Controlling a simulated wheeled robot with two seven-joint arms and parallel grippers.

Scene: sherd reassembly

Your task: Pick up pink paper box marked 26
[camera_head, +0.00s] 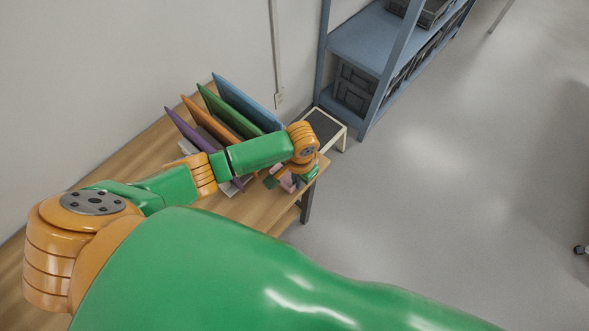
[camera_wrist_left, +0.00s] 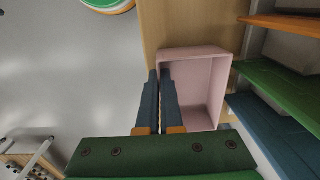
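The pink paper box (camera_head: 287,182) is at the far right end of the wooden table, partly hidden by my left arm. In the left wrist view the pink box (camera_wrist_left: 203,85) is open-topped, and I see into its inside. No number is readable on it. My left gripper (camera_wrist_left: 161,72) has its two fingers close together at the box's left wall, one outside and one inside, with the thin wall between them. In the head view this gripper (camera_head: 272,181) is small and partly hidden under the wrist. My right gripper is not in view.
Purple, orange, green and blue upright panels (camera_head: 240,105) stand in a rack on the table, close behind the box. The table edge (camera_head: 322,165) is near the box. A blue shelf (camera_head: 365,45) and a low stool (camera_head: 325,127) stand beyond.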

